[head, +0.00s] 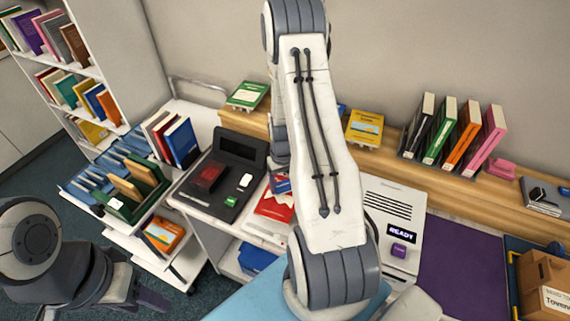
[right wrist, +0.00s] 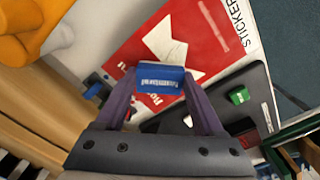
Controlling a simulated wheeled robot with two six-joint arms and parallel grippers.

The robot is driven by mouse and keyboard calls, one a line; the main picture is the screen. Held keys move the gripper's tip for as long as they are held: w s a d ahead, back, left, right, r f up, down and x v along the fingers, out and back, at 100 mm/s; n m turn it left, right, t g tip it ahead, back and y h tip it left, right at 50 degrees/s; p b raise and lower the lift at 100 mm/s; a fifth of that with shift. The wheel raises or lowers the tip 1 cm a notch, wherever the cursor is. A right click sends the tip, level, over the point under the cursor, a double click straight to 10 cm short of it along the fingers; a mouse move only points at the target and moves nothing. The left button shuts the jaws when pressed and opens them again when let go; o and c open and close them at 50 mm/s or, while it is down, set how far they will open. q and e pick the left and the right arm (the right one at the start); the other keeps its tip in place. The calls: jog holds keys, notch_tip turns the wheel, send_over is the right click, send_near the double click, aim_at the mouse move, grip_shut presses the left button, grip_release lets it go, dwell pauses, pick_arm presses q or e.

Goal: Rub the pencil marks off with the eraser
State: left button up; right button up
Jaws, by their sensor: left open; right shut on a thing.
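My right gripper (right wrist: 160,85) is shut on a blue eraser (right wrist: 160,79) with white lettering, held between its two fingers. The eraser is over a red book or sheet (right wrist: 190,45) with white shapes and a pale rectangular patch. I cannot tell whether it touches the surface. In the head view the red cover (head: 273,207) shows beside my right arm, with a bit of blue (head: 281,184) at its upper edge; the arm hides most of this spot. My left gripper (head: 142,299) is open and empty at the lower left.
A black device (head: 221,172) with a green button stands left of the red cover. A white machine reading READY (head: 401,235) stands right of my arm. Book racks (head: 440,160) line the back shelf. A cardboard box (head: 545,282) is at the lower right.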

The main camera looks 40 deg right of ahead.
aim_at(283, 186)
notch_tip(283, 186, up, 3)
jog(key=shift+a+f, duration=0.1)
jog(key=shift+s+r+p, duration=0.1)
jog(key=shift+r+p, duration=0.25)
jog(key=shift+p, duration=0.2)
jog(key=shift+r+p, duration=0.6)
jog(key=shift+r, duration=0.05)
notch_tip(283, 186, up, 3)
jog(key=shift+r+p, duration=0.15)
jog(key=shift+p, duration=1.1)
pick_arm(q)
jog(key=r, duration=0.5)
jog(key=shift+d+r, duration=0.3)
